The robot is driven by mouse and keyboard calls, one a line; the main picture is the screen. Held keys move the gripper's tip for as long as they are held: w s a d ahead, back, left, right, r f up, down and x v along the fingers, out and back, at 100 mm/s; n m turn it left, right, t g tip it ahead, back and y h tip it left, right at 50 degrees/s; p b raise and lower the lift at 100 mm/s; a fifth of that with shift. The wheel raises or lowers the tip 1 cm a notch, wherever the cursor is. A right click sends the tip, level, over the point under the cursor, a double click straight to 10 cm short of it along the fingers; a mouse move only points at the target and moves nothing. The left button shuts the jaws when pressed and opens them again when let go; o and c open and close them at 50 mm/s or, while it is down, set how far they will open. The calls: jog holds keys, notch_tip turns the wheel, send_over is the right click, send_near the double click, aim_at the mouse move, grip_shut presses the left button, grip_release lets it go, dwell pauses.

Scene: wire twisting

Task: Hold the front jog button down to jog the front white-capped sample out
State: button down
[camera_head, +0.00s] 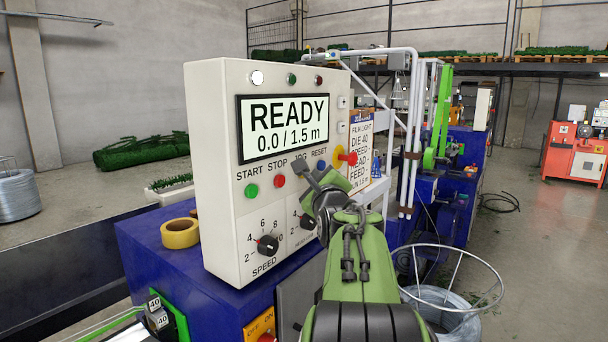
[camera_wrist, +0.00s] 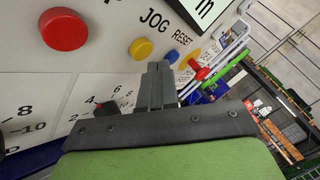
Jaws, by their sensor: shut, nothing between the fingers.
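The cream control box (camera_head: 222,130) has a display (camera_head: 285,128) reading READY, 0.0 / 1.5 m. The yellow button (camera_wrist: 141,48) under the word JOG shows in the wrist view; in the head view my gripper hides it. My gripper (camera_head: 308,170) is shut and empty in front of the button row. In the wrist view its closed fingertips (camera_wrist: 158,68) appear just below and between the yellow button and the blue RESET button (camera_wrist: 172,56). I see no clear contact with the yellow button. I cannot make out a white-capped sample.
The green START button (camera_head: 252,191) and red STOP button (camera_head: 279,181) sit left of my gripper. A red knob on yellow (camera_head: 346,158) sticks out on the right. The black speed dial (camera_head: 267,245) is below. A tape roll (camera_head: 180,233) lies on the blue cabinet.

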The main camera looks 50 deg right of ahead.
jog(key=s+b, duration=0.1)
jog(key=s, duration=0.4)
jog(key=shift+d, duration=0.2)
dwell(0.4)
jog(key=a+f+n+g+y, duration=0.1)
jog(key=a+f+n+y, duration=0.25)
jog(key=a+n, duration=0.4)
jog(key=a+f+n+g+y+p, duration=0.15)
jog(key=a+f+n, duration=0.25)
jog(key=a, duration=0.6)
jog(key=a+f+n+y, duration=0.4)
jog(key=a+n, duration=0.2)
jog(key=a, duration=0.3)
jog(key=s+a+f+n+g+y, duration=0.3)
jog(key=s+a+f+n+g, duration=0.3)
jog(key=s+a+f+n, duration=0.6)
jog(key=s+a+n, duration=0.1)
jog(key=s+n, duration=0.2)
jog(key=n, duration=0.1)
jog(key=shift+n+p, duration=0.35)
